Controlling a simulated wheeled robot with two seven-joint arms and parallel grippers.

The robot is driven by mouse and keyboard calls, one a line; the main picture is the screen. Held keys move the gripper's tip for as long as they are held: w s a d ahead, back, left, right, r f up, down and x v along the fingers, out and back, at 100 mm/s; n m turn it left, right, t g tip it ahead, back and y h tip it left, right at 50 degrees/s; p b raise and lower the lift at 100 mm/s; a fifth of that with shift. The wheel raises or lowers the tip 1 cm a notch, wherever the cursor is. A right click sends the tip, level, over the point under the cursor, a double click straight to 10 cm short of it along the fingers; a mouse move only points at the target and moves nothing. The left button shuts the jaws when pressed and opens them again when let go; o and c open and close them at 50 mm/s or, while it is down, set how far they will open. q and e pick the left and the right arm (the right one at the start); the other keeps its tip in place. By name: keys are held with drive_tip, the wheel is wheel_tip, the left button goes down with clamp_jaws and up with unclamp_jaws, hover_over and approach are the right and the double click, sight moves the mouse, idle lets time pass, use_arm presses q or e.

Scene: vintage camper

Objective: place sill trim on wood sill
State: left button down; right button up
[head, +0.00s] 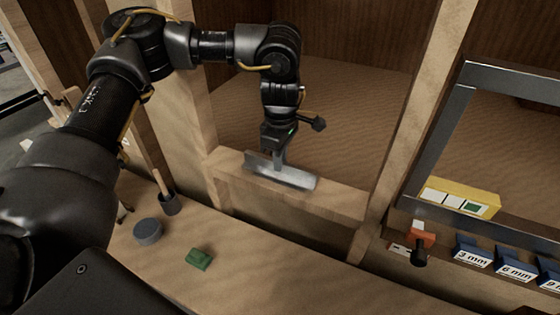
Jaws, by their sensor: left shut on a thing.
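The sill trim (296,177) is a short silver metal strip with a raised lip. It lies along the top of the wood sill (338,197), a pale horizontal beam between two upright posts. The trim appears to touch the sill, though a small gap cannot be ruled out. My left gripper (279,158) points down from above and is shut on the trim near its middle. The gripper hides part of the trim's back lip. My right gripper is not in view.
A green block (199,259), a dark round puck (148,231) and a cup with a brush (169,203) stand on the lower bench at left. Blue labelled bins (472,252), an orange tool (420,236) and a yellow box (459,198) are at right. A metal window frame (441,133) stands at right.

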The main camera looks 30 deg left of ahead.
use_arm(q)
drive_tip(key=shift+a+f, duration=0.1)
drive_tip(key=shift+f, duration=0.75)
drive_tip(key=shift+f, duration=0.1)
drive_tip(key=c, duration=1.4)
unclamp_jaws()
drive_tip(key=shift+f, duration=0.1)
drive_tip(key=shift+r, duration=0.3)
drive_tip(key=shift+w+r, duration=0.1)
drive_tip(key=shift+r, duration=0.25)
wheel_tip(320, 180, up, 11)
drive_tip(key=b, duration=0.1)
